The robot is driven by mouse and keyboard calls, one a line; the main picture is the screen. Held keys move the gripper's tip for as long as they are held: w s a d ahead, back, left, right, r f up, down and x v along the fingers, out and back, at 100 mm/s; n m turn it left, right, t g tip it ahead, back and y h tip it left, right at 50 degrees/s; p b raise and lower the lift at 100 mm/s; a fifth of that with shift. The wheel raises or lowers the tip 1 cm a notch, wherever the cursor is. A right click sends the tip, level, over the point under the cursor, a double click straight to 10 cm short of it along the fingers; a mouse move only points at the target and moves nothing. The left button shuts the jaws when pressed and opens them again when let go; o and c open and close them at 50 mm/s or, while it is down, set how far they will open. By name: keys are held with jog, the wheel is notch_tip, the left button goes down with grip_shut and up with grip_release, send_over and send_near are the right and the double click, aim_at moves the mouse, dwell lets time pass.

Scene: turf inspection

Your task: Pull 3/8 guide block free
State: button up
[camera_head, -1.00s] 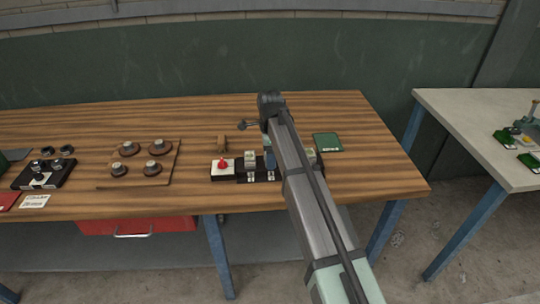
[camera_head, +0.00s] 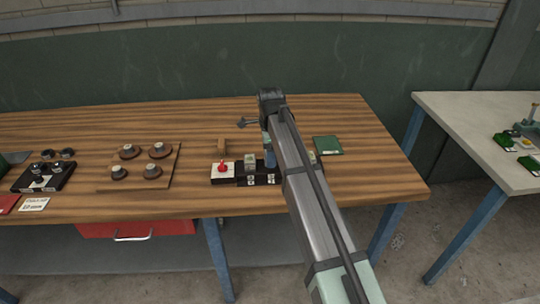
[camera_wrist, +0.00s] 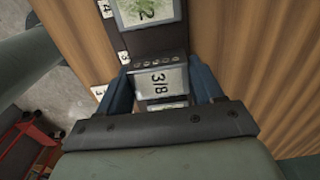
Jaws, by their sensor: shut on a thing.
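The 3/8 guide block (camera_wrist: 160,79) is a pale metal block marked "3/8" in the wrist view. My gripper (camera_wrist: 160,92) is shut on it, with a blue finger on each side. The block sits at a dark holder strip (camera_wrist: 150,42) with numbered white labels along one edge; I cannot tell whether it is still seated. Another block (camera_wrist: 146,10) marked "2" sits farther along the strip. In the head view my gripper (camera_head: 268,150) points down over the dark holder (camera_head: 245,181), and my arm hides part of the holder and the held block.
A white square with a red knob (camera_head: 222,169) is left of the blocks. A small wooden piece (camera_head: 221,144) stands behind. A green pad (camera_head: 327,145) lies right of my arm. A board with round pieces (camera_head: 172,164) is farther left. The wooden bench's back is clear.

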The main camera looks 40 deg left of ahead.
jog(key=shift+r, duration=0.2)
dwell(0.3)
jog(key=shift+r, duration=2.45)
